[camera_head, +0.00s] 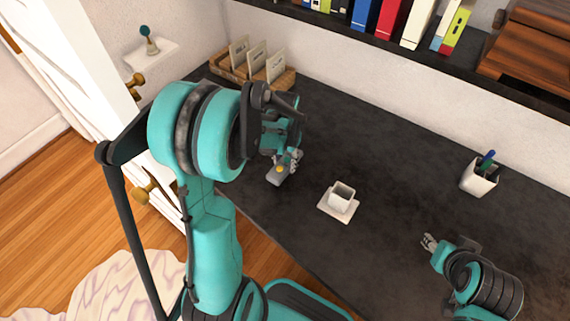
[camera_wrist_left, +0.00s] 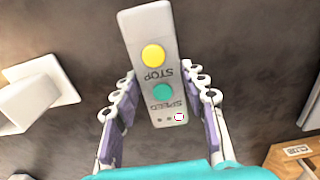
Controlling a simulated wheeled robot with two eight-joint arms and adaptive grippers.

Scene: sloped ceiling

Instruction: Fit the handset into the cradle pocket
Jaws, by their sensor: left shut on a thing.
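The handset (camera_head: 276,178) is a pale grey bar with a yellow STOP button and a teal SPEED button. My left gripper (camera_head: 288,162) is shut on it, with one finger on each side in the left wrist view (camera_wrist_left: 160,88). The handset's far end sticks out beyond the fingers. The cradle (camera_head: 335,209) is a white open-topped pocket on a flat square plate, on the dark desk to the right of the handset. It also shows at the left of the left wrist view (camera_wrist_left: 66,82). My right gripper (camera_head: 431,242) is at the lower right, apart from both; its finger gap is too small to judge.
A white pen cup (camera_head: 479,179) stands on the desk at the right. A wooden rack with cards (camera_head: 284,83) stands at the back left. A shelf of books (camera_head: 395,22) runs above. The desk around the cradle is clear.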

